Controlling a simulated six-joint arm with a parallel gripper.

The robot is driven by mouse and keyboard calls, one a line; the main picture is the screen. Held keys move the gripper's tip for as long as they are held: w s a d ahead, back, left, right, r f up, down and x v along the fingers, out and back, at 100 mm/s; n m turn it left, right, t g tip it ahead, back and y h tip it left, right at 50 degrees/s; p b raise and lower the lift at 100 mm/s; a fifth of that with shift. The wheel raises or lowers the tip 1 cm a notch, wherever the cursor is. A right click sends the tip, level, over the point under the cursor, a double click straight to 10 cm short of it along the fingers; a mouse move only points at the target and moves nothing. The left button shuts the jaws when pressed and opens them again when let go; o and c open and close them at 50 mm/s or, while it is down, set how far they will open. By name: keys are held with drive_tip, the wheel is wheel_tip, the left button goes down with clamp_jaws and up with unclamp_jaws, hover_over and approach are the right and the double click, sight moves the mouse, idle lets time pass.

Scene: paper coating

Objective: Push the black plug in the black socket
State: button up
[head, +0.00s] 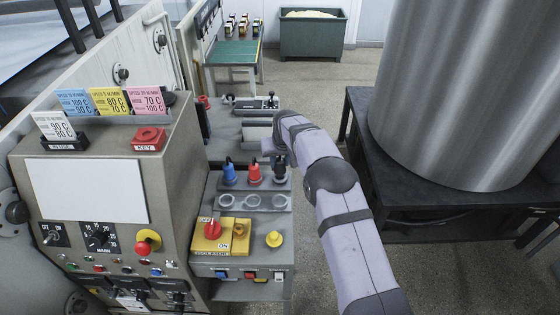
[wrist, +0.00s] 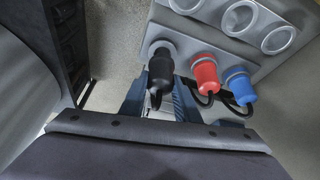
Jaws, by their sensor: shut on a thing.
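The black plug (wrist: 161,68) is upper centre in the wrist view, with its cable end toward me. A grey round ring on the panel, the black socket (wrist: 158,47), shows just behind its far end. I cannot tell how deep the plug sits in it. My gripper (wrist: 158,103) is shut on the black plug near its cable end, and the plug hides part of the fingers. In the head view the black plug (head: 279,170) stands at the right of the row, and my arm comes in from the right, with the fingers mostly hidden.
A red plug (wrist: 204,74) and a blue plug (wrist: 239,86) stand close beside the black one. Several empty grey rings (head: 252,201) lie in front of them. A yellow switch box (head: 221,236) and yellow knob (head: 274,239) are nearer. A large metal cylinder (head: 455,90) stands right.

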drive_tip(key=shift+f+b, duration=0.95)
drive_tip(key=shift+f, duration=0.5)
drive_tip(key=o, duration=1.2)
drive_tip(key=shift+r, duration=0.1)
drive_tip(key=shift+b+v, duration=1.5)
drive_tip(key=shift+v, duration=2.1)
